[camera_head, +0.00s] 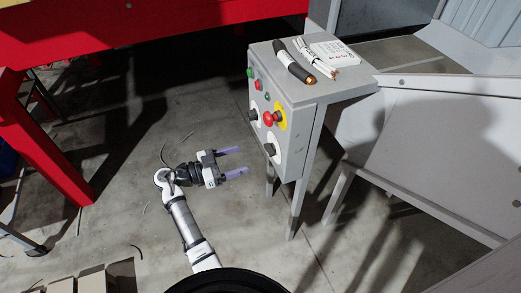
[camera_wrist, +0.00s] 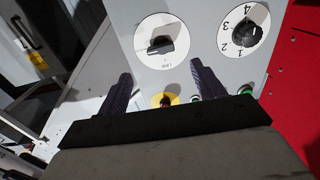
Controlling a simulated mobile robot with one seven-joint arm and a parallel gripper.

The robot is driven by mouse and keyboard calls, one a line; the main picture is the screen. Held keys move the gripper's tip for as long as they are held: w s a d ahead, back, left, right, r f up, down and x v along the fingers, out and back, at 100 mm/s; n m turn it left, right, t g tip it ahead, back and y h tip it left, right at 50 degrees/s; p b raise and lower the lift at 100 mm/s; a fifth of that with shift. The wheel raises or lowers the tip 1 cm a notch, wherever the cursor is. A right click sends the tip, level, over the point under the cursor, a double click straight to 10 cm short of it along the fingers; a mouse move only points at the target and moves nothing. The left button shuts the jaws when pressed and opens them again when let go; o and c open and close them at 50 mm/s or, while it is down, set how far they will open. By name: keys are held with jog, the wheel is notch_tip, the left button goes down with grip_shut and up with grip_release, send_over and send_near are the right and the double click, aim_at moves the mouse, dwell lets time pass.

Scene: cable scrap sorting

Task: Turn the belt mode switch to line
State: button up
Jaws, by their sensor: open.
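The belt mode switch (camera_wrist: 160,45) is a black knob on a round white plate on the grey control box front. "Line" is printed upside down near the plate's lower edge in the wrist view. The knob's bar lies roughly sideways there, not visibly aligned with that word. In the head view this switch (camera_head: 269,149) is the lower knob nearest the front corner. My gripper (camera_head: 243,160) is open and empty, to the left of the box and apart from it. In the wrist view its fingers (camera_wrist: 160,70) frame the space just below the switch plate.
A numbered dial (camera_wrist: 243,32) sits beside the switch. A red emergency button (camera_head: 269,118) on a yellow plate and green buttons (camera_head: 250,72) are above. A marker-like cable piece (camera_head: 294,61) lies on the box top.

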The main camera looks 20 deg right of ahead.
aim_at(269, 150)
jog(key=d+p, duration=0.2)
jog(key=d, duration=0.7)
jog(key=shift+w, duration=0.15)
jog(key=c, duration=1)
